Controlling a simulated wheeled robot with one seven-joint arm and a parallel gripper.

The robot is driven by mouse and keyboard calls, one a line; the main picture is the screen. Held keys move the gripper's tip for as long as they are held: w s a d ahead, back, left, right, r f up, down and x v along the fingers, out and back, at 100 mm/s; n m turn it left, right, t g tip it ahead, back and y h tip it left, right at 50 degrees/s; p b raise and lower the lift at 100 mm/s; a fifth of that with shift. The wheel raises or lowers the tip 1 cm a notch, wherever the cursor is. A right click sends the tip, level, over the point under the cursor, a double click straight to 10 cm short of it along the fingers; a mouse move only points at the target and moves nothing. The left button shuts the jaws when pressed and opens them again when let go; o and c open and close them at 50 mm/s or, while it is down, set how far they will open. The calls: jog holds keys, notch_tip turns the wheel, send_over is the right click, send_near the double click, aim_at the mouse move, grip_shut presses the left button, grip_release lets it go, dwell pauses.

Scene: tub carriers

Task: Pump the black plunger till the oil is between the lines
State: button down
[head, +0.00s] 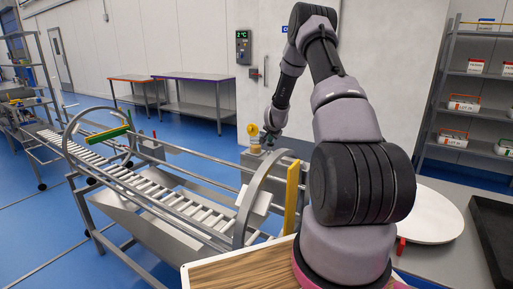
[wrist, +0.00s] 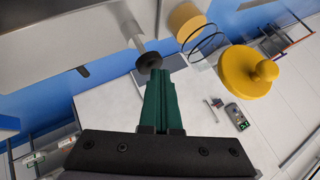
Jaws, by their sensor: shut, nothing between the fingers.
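The oiler shows small in the head view, with a yellow knob (head: 252,129) over an amber part. In the wrist view I see its large yellow knob (wrist: 247,72), a clear glass cylinder (wrist: 208,42) and a yellow end piece (wrist: 187,20). The black plunger (wrist: 149,62) is a round knob on a pale metal rod. My gripper (wrist: 160,73) has its green fingers shut together and empty, tips right by the plunger knob; I cannot tell if they touch. In the head view my gripper (head: 268,141) is beside the oiler. Oil level and lines are not readable.
A roller conveyor (head: 150,175) with round hoops and side rails fills the left. The oiler is on a grey box (head: 262,167) near the conveyor's end. A yellow post (head: 291,196) stands close by. A wall panel (head: 243,47) reads 2 °C. Shelves (head: 475,75) stand at right.

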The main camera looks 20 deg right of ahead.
aim_at(270, 144)
jog(key=shift+f, duration=0.8)
dwell(0.4)
jog(key=shift+r, duration=1.35)
jog(key=shift+r, duration=2.95)
